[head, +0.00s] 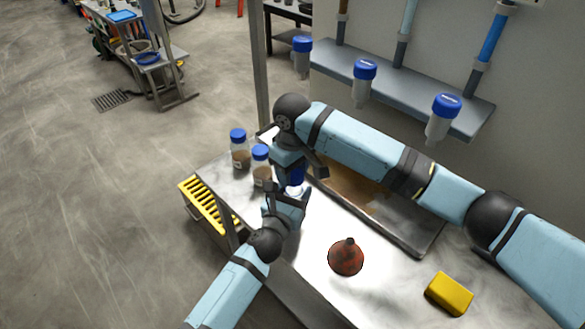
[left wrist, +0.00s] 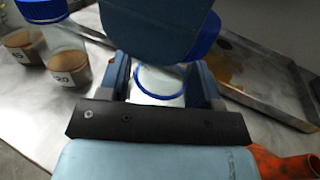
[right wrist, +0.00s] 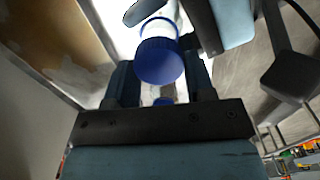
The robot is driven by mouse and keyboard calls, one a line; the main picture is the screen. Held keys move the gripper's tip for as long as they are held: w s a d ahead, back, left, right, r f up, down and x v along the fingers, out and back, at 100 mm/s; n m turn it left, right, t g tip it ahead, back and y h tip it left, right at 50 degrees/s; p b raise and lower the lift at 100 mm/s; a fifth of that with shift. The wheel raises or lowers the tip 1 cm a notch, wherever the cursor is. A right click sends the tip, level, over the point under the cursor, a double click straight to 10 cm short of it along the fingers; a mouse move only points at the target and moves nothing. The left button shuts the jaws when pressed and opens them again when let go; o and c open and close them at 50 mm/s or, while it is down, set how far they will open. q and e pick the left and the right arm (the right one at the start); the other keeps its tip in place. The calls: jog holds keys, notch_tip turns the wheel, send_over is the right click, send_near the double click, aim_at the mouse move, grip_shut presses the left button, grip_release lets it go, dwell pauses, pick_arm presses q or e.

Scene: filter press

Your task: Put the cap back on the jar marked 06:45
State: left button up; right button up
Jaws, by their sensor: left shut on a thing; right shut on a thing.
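In the head view a blue cap (head: 297,174) and a clear jar (head: 296,190) are close together between my grippers. My left gripper (head: 287,193) is shut on the jar, whose open mouth with a blue ring (left wrist: 160,84) shows between the fingers in the left wrist view. My right gripper (head: 303,168) is shut on the cap, which shows between its fingers in the right wrist view (right wrist: 160,58). In the left wrist view the cap (left wrist: 206,36) is off to the upper right of the mouth, apart from it in the picture. No 06:45 marking is readable.
Two capped jars with brown contents (head: 240,150) (head: 261,168) stand left of my grippers. A metal tray (head: 425,238) lies behind under my right arm. A red-brown funnel (head: 346,258) and a yellow block (head: 449,294) are on the bench. A yellow rack (head: 208,206) hangs at the left edge.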

jog(key=shift+f, duration=0.1)
jog(key=shift+f, duration=0.75)
jog(key=shift+f, duration=0.5)
jog(key=shift+s+d+f, duration=0.1)
jog(key=shift+s+f, duration=0.05)
jog(key=shift+f, duration=0.4)
dwell(0.4)
jog(key=shift+r, duration=0.35)
jog(key=shift+r, duration=0.55)
dwell(0.7)
